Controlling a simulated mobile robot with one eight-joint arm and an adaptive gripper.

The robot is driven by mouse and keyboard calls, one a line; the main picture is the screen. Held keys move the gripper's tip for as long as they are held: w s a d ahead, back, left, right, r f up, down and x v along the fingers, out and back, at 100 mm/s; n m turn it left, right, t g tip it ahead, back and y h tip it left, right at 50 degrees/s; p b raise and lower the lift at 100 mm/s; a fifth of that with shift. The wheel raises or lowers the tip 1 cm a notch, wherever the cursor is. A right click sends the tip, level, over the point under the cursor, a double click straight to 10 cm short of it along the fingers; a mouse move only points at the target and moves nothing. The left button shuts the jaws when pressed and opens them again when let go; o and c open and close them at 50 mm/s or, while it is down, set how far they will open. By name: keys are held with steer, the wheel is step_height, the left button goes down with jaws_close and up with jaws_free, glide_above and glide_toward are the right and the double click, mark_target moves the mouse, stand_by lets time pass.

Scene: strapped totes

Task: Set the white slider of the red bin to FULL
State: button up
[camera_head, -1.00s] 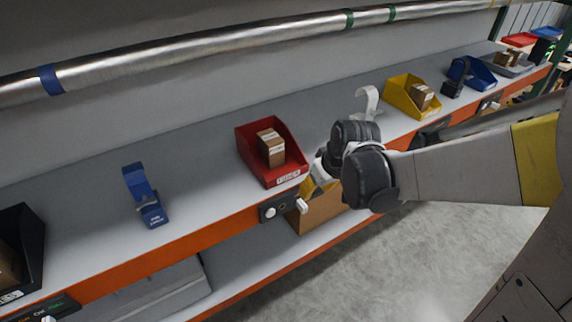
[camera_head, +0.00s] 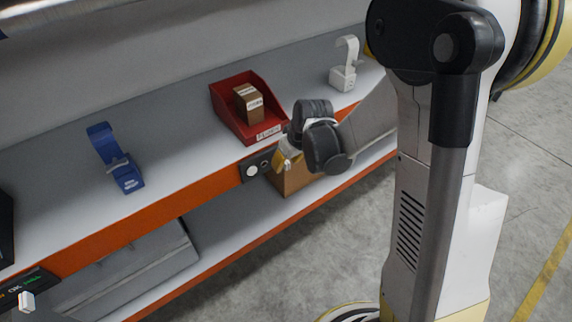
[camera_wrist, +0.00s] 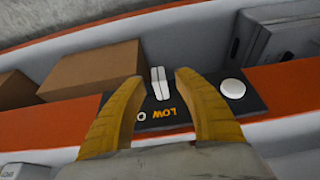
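The red bin (camera_head: 230,118) sits on the shelf with a cardboard box (camera_head: 248,105) in it. Below it, on the orange shelf edge, is a dark control panel (camera_head: 243,172) with a white round knob (camera_head: 252,170). The wrist view shows the white slider (camera_wrist: 160,83) on this panel (camera_wrist: 180,117), near yellow lettering reading "LOW"; the rest of the lettering is partly hidden by a finger. My gripper (camera_wrist: 160,79) is open, its yellow fingers on either side of the slider with gaps visible. In the head view my gripper (camera_head: 280,163) is at the panel and largely hides the slider.
A blue tape dispenser (camera_head: 115,160) stands left of the bin and a white one (camera_head: 345,75) right of it. Cardboard boxes (camera_wrist: 95,70) and a grey case (camera_wrist: 270,45) lie on the lower shelf. Another panel (camera_head: 30,290) is at far left.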

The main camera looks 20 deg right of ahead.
jaws_close()
steer(key=w+d, duration=0.2)
steer(key=d, duration=0.6)
steer(key=shift+w, duration=0.3)
jaws_free()
steer(key=shift+r, duration=0.15)
